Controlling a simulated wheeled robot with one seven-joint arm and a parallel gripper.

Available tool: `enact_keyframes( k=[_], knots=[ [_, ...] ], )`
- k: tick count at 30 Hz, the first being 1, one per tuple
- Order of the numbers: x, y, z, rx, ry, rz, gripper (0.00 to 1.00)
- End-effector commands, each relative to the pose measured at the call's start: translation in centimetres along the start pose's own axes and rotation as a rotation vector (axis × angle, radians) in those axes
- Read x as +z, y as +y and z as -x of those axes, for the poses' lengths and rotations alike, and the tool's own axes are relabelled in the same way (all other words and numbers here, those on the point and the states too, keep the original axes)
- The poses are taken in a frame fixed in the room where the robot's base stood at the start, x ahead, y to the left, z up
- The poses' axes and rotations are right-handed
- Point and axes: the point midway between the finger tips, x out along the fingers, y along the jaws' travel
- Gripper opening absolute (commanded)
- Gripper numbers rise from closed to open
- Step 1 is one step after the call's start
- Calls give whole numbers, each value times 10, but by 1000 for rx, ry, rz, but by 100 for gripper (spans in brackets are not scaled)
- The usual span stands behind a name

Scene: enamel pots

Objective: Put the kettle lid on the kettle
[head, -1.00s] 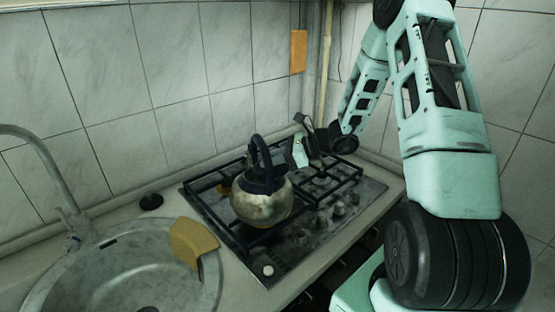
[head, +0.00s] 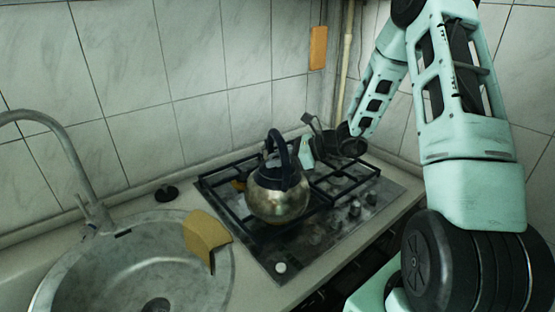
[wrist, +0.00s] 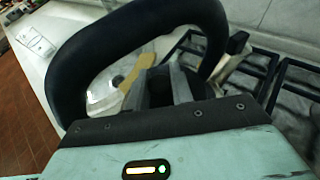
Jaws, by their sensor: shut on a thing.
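The kettle (head: 278,202) is a round, worn metal pot with a dark arched handle (head: 279,143); it stands upright on the hob. In the wrist view the handle (wrist: 82,62) arches large around my fingers. My gripper (wrist: 166,84) is shut on a small dark piece, which I take to be the knob of the kettle lid (wrist: 159,92). The rest of the lid is hidden by my gripper's body. In the head view my gripper (head: 307,153) is behind and right of the handle, partly hidden by it. I cannot tell whether the lid touches the kettle.
The black hob grate (head: 335,187) surrounds the kettle. A small black round thing (head: 167,193) lies on the counter behind. Tiled wall stands close behind the hob.

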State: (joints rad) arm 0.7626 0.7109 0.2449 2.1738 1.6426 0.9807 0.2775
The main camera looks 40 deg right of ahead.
Motion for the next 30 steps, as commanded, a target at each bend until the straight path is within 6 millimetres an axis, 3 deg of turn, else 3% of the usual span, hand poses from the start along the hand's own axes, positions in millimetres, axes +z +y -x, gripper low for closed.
enact_keyframes(
  k=[2,3,5,17,23,30],
  knots=[
    [0,0,0,0,0,0,3],
    [0,0,0,0,0,0,31],
    [0,0,0,0,0,0,48],
    [0,-1,7,-2,0,0,48],
    [-2,-2,42,-7,1,2,48],
    [-2,-1,99,-6,1,1,48]
  ],
)
